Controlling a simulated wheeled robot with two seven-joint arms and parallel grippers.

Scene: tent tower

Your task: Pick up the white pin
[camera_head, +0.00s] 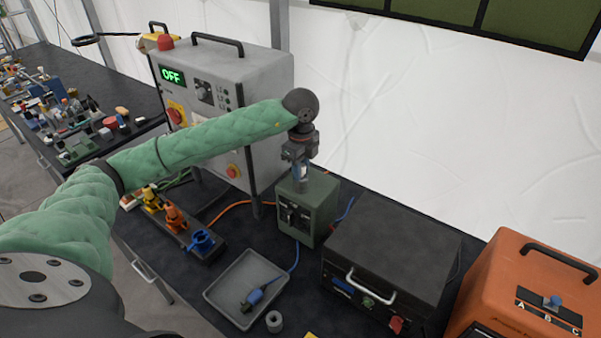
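My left gripper (300,171) points down at the top of a small green box (318,213) with a dark front panel. A small pale piece with a bluish tint shows at the fingertips; it may be the white pin, but it is too small and too covered by the fingers to be sure. I cannot tell whether the fingers are closed on it or only around it. No other white pin stands out in the head view. My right gripper is not in view.
A grey tray (216,291) holds a blue-ended plug (256,297). A grey ring (274,322) lies beside it. A tall grey cabinet (262,84) reading OFF stands behind my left arm. A black case (394,246) and orange box (499,278) stand right. Coloured connectors (174,216) sit left.

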